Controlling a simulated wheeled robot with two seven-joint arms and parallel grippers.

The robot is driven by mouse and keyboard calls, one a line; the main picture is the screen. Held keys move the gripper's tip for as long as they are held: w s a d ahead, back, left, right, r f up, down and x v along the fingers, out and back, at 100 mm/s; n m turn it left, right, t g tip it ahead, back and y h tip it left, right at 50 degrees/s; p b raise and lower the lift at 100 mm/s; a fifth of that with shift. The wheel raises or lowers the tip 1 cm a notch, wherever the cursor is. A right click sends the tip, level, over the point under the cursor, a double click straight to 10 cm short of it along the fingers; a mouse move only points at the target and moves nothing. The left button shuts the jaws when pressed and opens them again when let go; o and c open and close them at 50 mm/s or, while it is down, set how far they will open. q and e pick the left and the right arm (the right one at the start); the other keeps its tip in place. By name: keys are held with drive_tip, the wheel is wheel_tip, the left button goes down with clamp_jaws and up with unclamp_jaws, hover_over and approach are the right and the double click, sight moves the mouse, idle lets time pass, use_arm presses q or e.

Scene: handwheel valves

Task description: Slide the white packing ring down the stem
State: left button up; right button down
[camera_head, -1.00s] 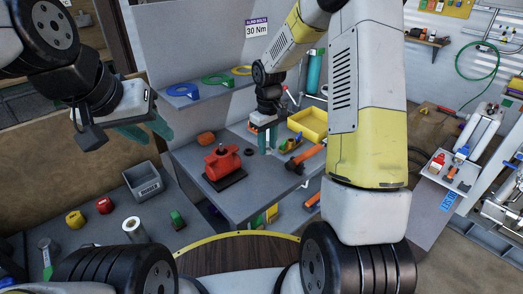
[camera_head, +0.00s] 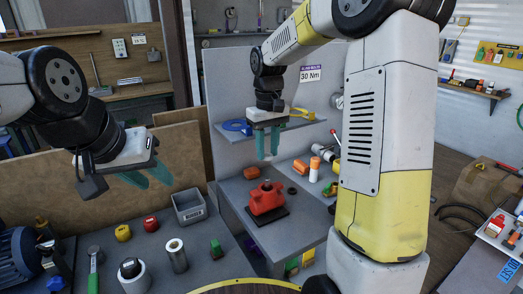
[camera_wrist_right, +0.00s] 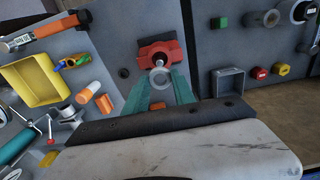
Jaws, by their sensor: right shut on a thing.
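The red valve body (camera_head: 267,198) sits on a dark base on the grey bench. It also shows in the right wrist view (camera_wrist_right: 160,55). My right gripper (camera_head: 267,158) hangs above it, fingers pointing down. In the right wrist view a pale ring (camera_wrist_right: 160,78), which looks like the white packing ring, lies between the teal fingertips, in line with the valve body. The gripper is shut on it. I cannot tell whether the ring is around the stem; the stem is not clear. My left gripper (camera_head: 148,178) is empty and open at the left, away from the valve.
A black ring (camera_head: 292,191) and an orange block (camera_head: 252,172) lie near the valve. A yellow tray (camera_wrist_right: 35,80) shows in the wrist view. A grey bin (camera_head: 189,207) stands on the left bench.

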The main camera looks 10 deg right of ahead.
drive_tip(key=shift+f, duration=2.95)
drive_tip(key=shift+f, duration=1.75)
drive_tip(key=c, duration=1)
unclamp_jaws()
drive_tip(key=shift+o, duration=0.2)
drive_tip(key=shift+r, duration=0.1)
wheel_tip(320, 180, up, 8)
drive_tip(key=shift+f, duration=0.1)
drive_tip(key=s+d+r+m+t+y, duration=0.1)
drive_tip(key=s+r+m+t, duration=0.1)
drive_tip(key=s, duration=0.9)
drive_tip(key=s+d+r+m+t+y, duration=0.1)
drive_tip(key=s+d+r+t, duration=0.1)
drive_tip(key=s+r+t, duration=0.2)
drive_tip(key=s+r, duration=0.3)
drive_tip(key=s, duration=0.4)
drive_tip(key=shift+m, duration=0.4)
